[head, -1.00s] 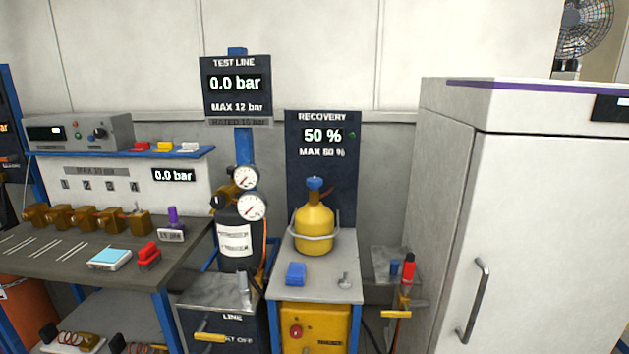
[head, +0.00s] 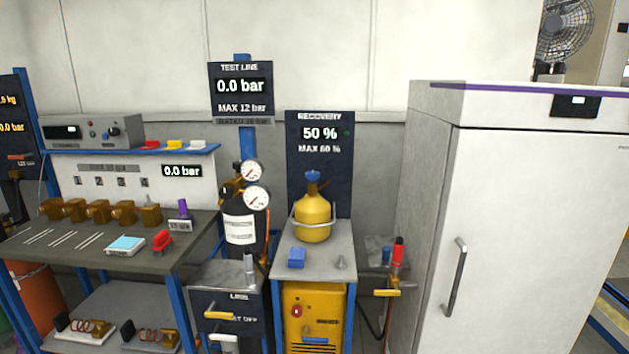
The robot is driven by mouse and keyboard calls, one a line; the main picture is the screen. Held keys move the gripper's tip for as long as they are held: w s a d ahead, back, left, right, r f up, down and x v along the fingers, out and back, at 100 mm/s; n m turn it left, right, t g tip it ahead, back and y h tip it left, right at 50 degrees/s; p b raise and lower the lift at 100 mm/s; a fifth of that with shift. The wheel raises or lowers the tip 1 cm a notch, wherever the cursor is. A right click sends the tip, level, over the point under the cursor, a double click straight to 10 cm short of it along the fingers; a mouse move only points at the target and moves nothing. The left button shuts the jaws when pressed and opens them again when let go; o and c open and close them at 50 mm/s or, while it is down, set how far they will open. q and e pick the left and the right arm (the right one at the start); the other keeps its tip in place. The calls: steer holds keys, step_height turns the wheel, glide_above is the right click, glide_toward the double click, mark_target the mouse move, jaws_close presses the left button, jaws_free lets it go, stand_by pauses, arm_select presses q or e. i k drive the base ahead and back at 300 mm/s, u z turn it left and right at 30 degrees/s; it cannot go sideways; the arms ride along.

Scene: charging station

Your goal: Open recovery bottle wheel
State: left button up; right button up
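The yellow recovery bottle (head: 313,220) stands upright on a small grey-topped stand (head: 330,262), with a pale metal band around it. Its blue wheel (head: 312,177) sits on top of the neck. Whether the wheel is open or shut cannot be told. The recovery sign (head: 319,134) behind it reads 50 % and MAX 60 %, or a similar figure. Neither of my grippers shows in the head view.
A black cylinder with two gauges (head: 255,198) stands just left of the bottle. A blue block (head: 296,257) lies on the stand's front. A workbench (head: 95,248) is at left, and a tall white cabinet (head: 520,230) stands close at right.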

mark_target(313, 176)
steer(key=z, duration=0.6)
steer(key=i, duration=1.15)
steer(key=z, duration=0.05)
